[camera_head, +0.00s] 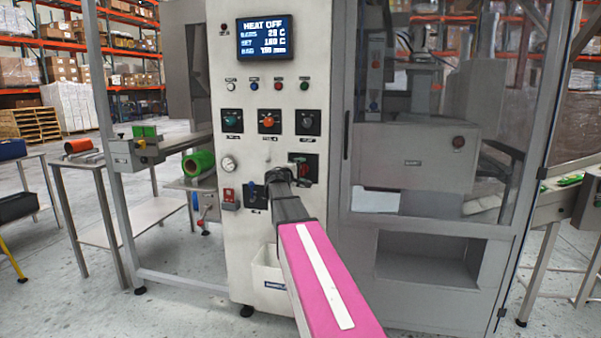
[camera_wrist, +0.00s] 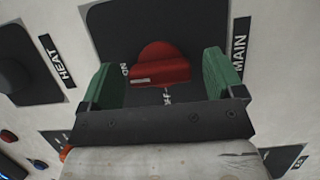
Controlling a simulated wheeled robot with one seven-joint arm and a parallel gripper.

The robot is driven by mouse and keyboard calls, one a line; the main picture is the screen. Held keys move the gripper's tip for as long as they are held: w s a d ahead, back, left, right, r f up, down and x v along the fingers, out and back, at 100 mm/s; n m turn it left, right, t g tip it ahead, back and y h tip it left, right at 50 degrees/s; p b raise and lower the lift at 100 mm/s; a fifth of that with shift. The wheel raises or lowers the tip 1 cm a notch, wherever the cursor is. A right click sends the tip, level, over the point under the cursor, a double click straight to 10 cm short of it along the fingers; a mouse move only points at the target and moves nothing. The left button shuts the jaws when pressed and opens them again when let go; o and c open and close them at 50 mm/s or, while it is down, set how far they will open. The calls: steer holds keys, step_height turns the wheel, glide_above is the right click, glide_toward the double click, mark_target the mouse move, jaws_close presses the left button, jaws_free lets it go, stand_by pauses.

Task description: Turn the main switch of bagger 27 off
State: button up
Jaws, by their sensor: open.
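The main switch, a red rotary knob (camera_wrist: 160,62) on a black plate (camera_wrist: 112,28), shows in the wrist view beside the label MAIN (camera_wrist: 241,50). A pale mark on the knob's bar lies at its left end, by the word ON. The partly covered OFF lettering is below the knob. My gripper (camera_wrist: 166,78) is open, its green fingers on either side of the knob with visible gaps. In the head view my gripper (camera_head: 297,167) is at the panel, and the switch's red (camera_head: 309,169) is partly hidden behind it.
The cabinet's screen (camera_head: 265,37) reads HEAT OFF. An orange knob (camera_head: 269,121) sits above my gripper, and a black HEAT knob (camera_wrist: 12,75) is left in the wrist view. A glazed enclosure (camera_head: 430,180) stands right.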

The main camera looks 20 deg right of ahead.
steer(key=shift+c, duration=0.3)
steer(key=c, duration=0.9)
steer(key=shift+o, duration=0.2)
steer(key=shift+n, duration=0.4)
steer(key=n+t+h, duration=0.1)
steer(key=n, duration=0.2)
steer(key=shift+f+n, duration=0.15)
steer(key=shift+n, duration=0.25)
steer(key=n+t, duration=0.1)
steer(key=n, duration=0.1)
steer(key=n+t, duration=0.1)
steer(key=n, duration=0.2)
steer(key=shift+s+t, duration=0.1)
steer(key=shift+t, duration=0.3)
steer(key=n+t, duration=0.1)
steer(key=n, duration=0.2)
steer(key=n+t, duration=0.1)
steer(key=n, duration=0.2)
steer(key=shift+d+t+y, duration=0.1)
steer(key=shift+t+y, duration=0.2)
steer(key=shift+y, duration=0.1)
steer(key=shift+n+t+y, duration=0.6)
steer(key=shift+n+y, duration=0.05)
steer(key=shift+n, duration=1.05)
steer(key=shift+n+t+y, duration=0.6)
steer(key=shift+n+y, duration=0.05)
steer(key=shift+n, duration=1.05)
